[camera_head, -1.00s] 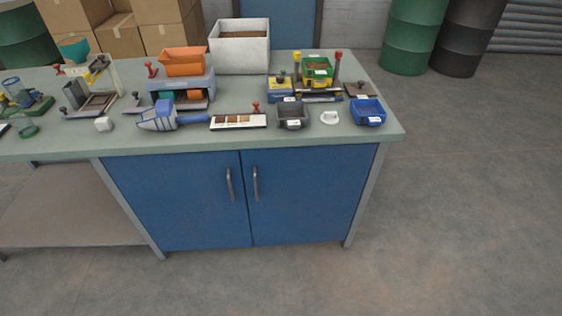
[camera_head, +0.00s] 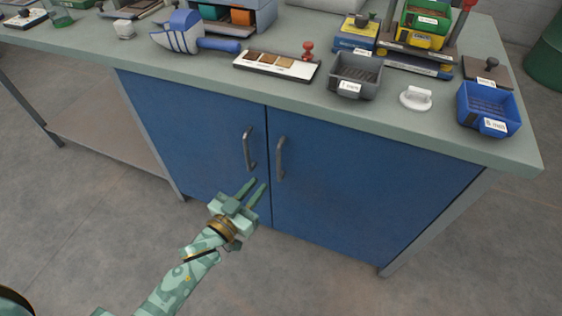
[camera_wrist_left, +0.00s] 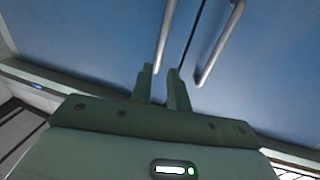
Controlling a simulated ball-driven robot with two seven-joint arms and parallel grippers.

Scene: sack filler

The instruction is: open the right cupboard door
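The blue right cupboard door (camera_head: 360,190) is closed, with a grey bar handle (camera_head: 280,158) near its left edge. The closed left door (camera_head: 200,130) beside it has its own handle (camera_head: 249,149). My left gripper (camera_head: 256,187) is in front of the doors, below the two handles, with its two fingers apart and nothing between them. In the left wrist view the fingers (camera_wrist_left: 160,82) point up toward the doors, and the right door's handle (camera_wrist_left: 220,42) is to their right. The left door's handle (camera_wrist_left: 167,38) is just beyond the fingers. I see no contact. My right gripper is out of view.
The grey-green worktop (camera_head: 200,65) overhangs the cupboard and carries a grey bin (camera_head: 355,75), a blue bin (camera_head: 488,108), a white-handled item (camera_head: 416,98) and a blue scoop (camera_head: 190,35). Concrete floor (camera_head: 320,285) in front is clear. A table leg (camera_head: 435,225) stands at the right.

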